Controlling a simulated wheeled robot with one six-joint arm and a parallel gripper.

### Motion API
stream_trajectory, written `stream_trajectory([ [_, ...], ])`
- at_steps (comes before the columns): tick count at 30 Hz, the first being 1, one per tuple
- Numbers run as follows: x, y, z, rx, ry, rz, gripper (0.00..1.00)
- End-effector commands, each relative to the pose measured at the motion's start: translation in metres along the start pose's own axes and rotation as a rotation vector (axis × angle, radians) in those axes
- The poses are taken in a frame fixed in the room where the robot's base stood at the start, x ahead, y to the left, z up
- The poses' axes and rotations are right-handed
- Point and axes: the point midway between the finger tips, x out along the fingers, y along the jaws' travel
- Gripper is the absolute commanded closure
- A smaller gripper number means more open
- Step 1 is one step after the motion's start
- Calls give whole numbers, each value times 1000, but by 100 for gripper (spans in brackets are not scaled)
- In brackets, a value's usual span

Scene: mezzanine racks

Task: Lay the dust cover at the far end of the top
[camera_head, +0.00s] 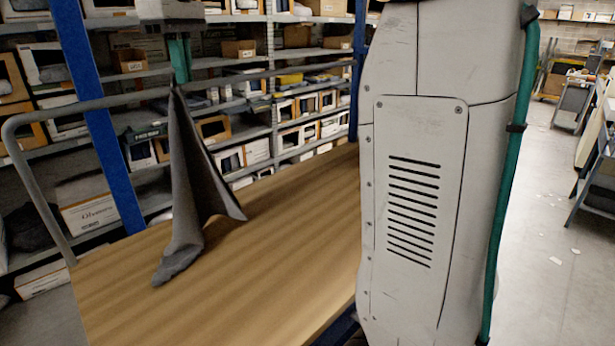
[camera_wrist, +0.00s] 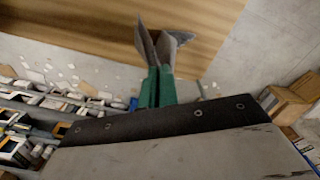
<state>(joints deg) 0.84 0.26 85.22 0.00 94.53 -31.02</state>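The dust cover (camera_head: 190,170) is a dark grey cloth, hanging in folds from my gripper (camera_head: 178,80) in the head view. Its lower end bends along the wooden top (camera_head: 290,240) and seems to touch it; another corner hangs to the right. In the wrist view, the green fingers of my gripper (camera_wrist: 156,72) are close together with the pinched cloth (camera_wrist: 160,45) between them, spreading out beyond the tips. The wooden top (camera_wrist: 95,25) lies beneath it there. Part of the top is hidden behind my grey body in the head view.
A grey rail (camera_head: 30,185) rises along the left end and back of the top. Behind it stand racks (camera_head: 290,110) with blue posts and many boxes. Cardboard boxes (camera_wrist: 285,105) are at the right in the wrist view. The top around the cloth is bare.

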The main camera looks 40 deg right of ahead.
Motion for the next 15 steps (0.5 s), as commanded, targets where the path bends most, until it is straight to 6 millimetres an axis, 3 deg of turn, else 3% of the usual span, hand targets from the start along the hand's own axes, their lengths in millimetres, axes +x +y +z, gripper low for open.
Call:
stream_trajectory([
  [1,24,9,12,-7,-6,-4,100],
  [7,112,31,54,-74,-4,-3,100],
  [15,221,27,121,-168,-3,-3,100],
])
